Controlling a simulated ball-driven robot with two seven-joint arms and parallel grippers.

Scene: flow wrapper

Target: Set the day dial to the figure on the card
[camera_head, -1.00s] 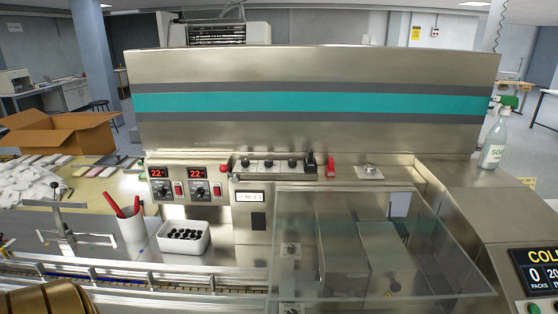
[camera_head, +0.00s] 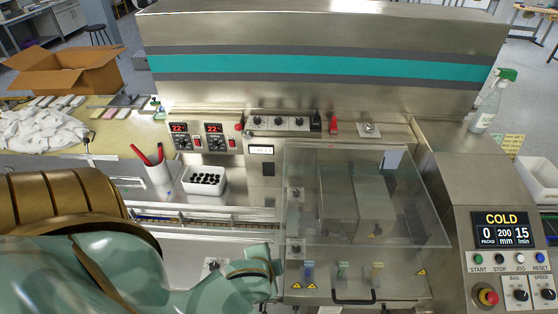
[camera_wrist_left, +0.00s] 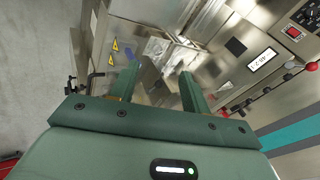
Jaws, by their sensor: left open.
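A row of black knobs (camera_head: 278,122) is on the machine's upper ledge in the head view. I cannot tell which dial is the day dial. A small display window (camera_head: 261,150) is below them; it also shows in the wrist view (camera_wrist_left: 262,60), its digits too small to read surely. A pale yellow card (camera_head: 513,144) is at the right; its writing is unreadable. My left gripper is at the end of the arm at bottom centre (camera_head: 262,274), in front of the clear guard. In the wrist view its two fingers (camera_wrist_left: 160,77) are apart and empty. My right gripper is not seen.
The clear guard (camera_head: 420,225) with a black handle covers the centre. Two red "22" controllers (camera_head: 213,134), a white tray of black pieces (camera_head: 206,182) and a cup with red pens (camera_head: 159,175) are to its left. A control panel (camera_head: 505,255) reading COLD is at the right.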

